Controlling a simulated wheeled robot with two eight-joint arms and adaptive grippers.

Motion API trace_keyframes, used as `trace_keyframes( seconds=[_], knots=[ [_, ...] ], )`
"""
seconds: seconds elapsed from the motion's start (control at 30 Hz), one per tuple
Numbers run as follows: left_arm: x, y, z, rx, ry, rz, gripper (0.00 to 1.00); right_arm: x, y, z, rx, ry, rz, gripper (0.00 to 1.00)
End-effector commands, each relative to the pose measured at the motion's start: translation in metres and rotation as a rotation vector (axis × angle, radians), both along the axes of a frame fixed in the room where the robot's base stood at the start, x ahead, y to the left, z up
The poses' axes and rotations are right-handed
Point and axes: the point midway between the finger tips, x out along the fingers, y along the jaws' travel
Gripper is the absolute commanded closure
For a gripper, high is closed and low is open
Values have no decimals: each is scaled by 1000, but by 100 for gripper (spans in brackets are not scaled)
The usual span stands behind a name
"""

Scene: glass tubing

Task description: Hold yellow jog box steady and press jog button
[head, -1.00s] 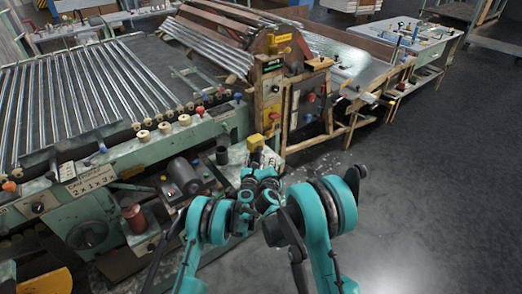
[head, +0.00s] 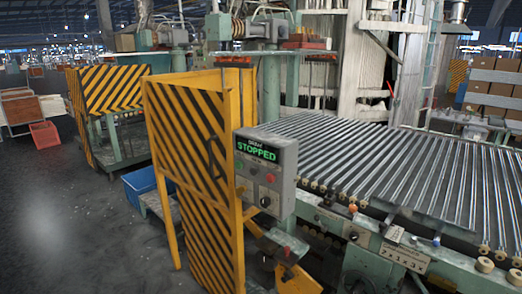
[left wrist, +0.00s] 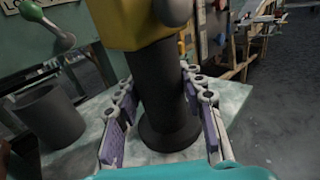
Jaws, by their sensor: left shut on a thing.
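In the left wrist view, the yellow jog box (left wrist: 125,25) is cut off by the top edge. It sits upright on a dark round post (left wrist: 155,90) with a wider foot. My left gripper (left wrist: 160,100) has a finger on each side of this post, below the yellow body, and is shut on it. A grey rounded part (left wrist: 173,10) shows at the box's upper right; I cannot tell what it is. I cannot make out the jog button. The head view is turned away and shows neither gripper nor the jog box.
A dark cup (left wrist: 50,117) stands left of the post on a pale worn plate (left wrist: 225,100). In the head view, a grey panel (head: 268,172) reads STOPPED, beside a yellow-black striped guard (head: 190,150). Glass tubes (head: 400,165) lie along the conveyor.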

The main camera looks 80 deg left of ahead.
Motion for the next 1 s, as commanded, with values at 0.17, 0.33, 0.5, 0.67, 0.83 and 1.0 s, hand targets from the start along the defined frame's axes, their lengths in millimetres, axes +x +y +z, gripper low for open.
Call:
trace_keyframes(
  seconds=[0.17,0.33,0.5,0.67,0.83,1.0],
  knots=[
    [0,0,0,0,0,0,100,0,0,0,0,0,0,100],
    [0,0,0,0,0,0,41,0,0,0,0,0,0,100],
    [0,0,0,0,0,0,37,0,0,0,0,0,0,100],
    [-1,0,0,0,0,0,37,0,0,0,0,0,0,100],
    [-19,3,0,0,0,0,37,0,0,0,0,0,0,100],
    [-49,8,0,0,0,0,37,0,0,0,0,0,0,100]
  ],
)
